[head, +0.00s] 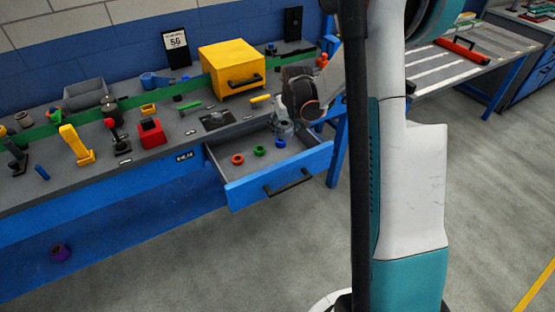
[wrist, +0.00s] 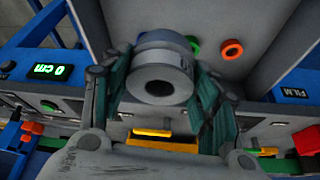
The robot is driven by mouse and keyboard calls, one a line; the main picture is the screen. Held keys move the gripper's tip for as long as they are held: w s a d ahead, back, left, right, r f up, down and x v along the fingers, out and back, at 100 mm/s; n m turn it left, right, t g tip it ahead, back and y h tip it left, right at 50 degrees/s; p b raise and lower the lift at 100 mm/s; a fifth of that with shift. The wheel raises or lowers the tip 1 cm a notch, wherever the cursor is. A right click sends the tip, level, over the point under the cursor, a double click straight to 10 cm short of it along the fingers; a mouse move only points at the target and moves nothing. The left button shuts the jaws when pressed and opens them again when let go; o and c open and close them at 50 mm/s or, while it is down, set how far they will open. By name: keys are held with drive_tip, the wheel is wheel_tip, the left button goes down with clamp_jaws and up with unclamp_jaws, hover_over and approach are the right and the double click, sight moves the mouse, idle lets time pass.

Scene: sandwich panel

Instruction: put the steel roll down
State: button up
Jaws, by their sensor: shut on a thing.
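The steel roll (wrist: 160,66) is a grey cylinder with a dark round hole in its end, held between the two green-padded fingers of my gripper (wrist: 162,85) in the wrist view. In the head view the roll (head: 283,130) shows below my gripper (head: 286,118), over the back right part of the open drawer (head: 228,189). I cannot tell whether the roll touches the drawer floor. My wrist partly hides it.
An orange ring (head: 237,160) and a green ring (head: 259,151) lie in the drawer, with another small ring by the roll. A yellow box (head: 231,66), a red block (head: 151,132) and several tools stand on the bench. A purple ring (head: 59,252) lies low at left.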

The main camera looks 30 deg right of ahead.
wheel_tip(320, 180, down, 16)
drive_tip(key=b, duration=0.5)
drive_tip(key=o, duration=1.3)
drive_tip(key=p+v, duration=0.4)
drive_tip(key=v, duration=0.8)
drive_tip(key=shift+a, duration=0.1)
